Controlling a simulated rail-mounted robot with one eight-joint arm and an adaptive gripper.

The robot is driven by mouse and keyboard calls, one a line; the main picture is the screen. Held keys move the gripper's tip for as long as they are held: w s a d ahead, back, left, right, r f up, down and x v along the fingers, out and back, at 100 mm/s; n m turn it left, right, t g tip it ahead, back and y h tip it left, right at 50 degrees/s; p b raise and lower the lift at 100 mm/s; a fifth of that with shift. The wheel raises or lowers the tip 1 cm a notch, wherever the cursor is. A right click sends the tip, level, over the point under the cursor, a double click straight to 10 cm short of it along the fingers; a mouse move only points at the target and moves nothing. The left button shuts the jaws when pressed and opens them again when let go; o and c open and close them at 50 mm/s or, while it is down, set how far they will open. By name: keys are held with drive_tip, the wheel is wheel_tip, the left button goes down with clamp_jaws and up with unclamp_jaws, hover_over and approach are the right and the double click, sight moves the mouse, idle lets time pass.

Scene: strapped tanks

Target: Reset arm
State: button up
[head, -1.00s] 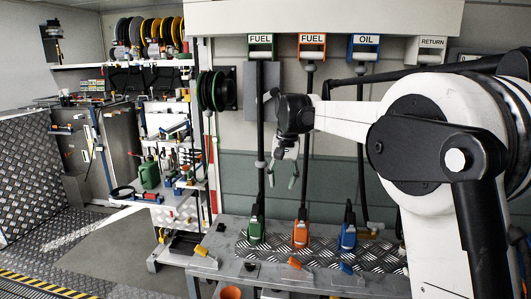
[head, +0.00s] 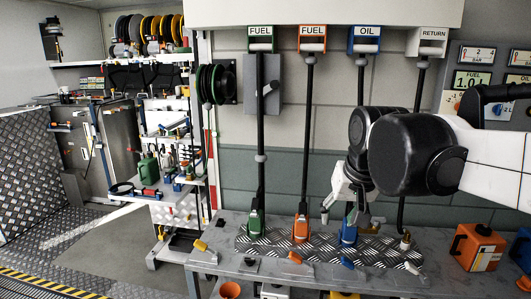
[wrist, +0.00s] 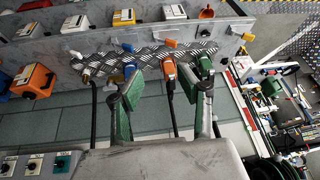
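My gripper (head: 342,208) hangs at the end of my arm in front of the blue nozzle, on the right half of the bench in the head view. In the wrist view (wrist: 166,85) its two green-padded fingers stand wide apart with nothing held between them. The green nozzle (head: 256,226), orange nozzle (head: 301,229) and blue nozzle (head: 348,235) stand upright on the bench below their hoses. The blue nozzle is partly hidden by my gripper. A brass-coloured nozzle (head: 405,241) stands under the return hose.
The metal bench (head: 222,238) runs below the wall. An orange canister (head: 478,246) stands at its right, below a gauge panel (head: 484,80). Shelves with tools and a green can (head: 149,171) are at left. The floor (head: 110,262) there is clear.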

drive_tip(key=s+d+f+t, duration=0.1)
drive_tip(key=s+d+f, duration=0.1)
drive_tip(key=s+f, duration=0.3)
drive_tip(key=s+d+f+t+b, duration=0.1)
drive_tip(key=s+d+f, duration=0.1)
drive_tip(key=s+f, duration=0.4)
drive_tip(key=s, duration=0.4)
drive_tip(key=shift+s+f+n+h+b, duration=0.2)
drive_tip(key=shift+s+n+h+b, duration=0.1)
drive_tip(key=shift+s, duration=0.05)
